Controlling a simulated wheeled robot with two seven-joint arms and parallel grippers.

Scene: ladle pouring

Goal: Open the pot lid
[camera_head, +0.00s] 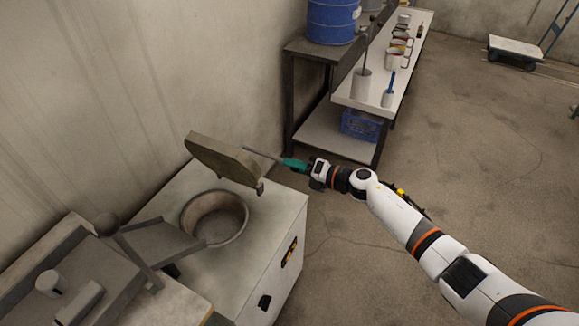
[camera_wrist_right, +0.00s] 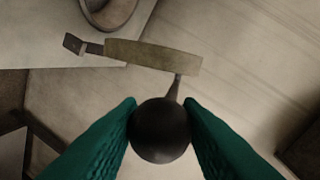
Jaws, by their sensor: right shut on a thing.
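The pot lid (camera_head: 222,160) is a thick, worn grey-brown slab. It stands tilted up at the back of the pot's opening, clear of it. The round pot (camera_head: 216,216) is set in a pale box-shaped unit and its inside shows. A thin handle rod (camera_head: 262,153) runs from the lid to my right gripper (camera_head: 284,161), which has teal fingers. In the right wrist view these fingers are shut on a dark ball knob (camera_wrist_right: 160,132) at the handle's end. The lid shows edge-on (camera_wrist_right: 152,57) beyond it, with part of the pot (camera_wrist_right: 108,10). My left gripper is not in view.
A wall rises behind the lid. A bench (camera_head: 343,89) with cups and a blue barrel (camera_head: 332,20) is further back. The floor on the right is mostly clear.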

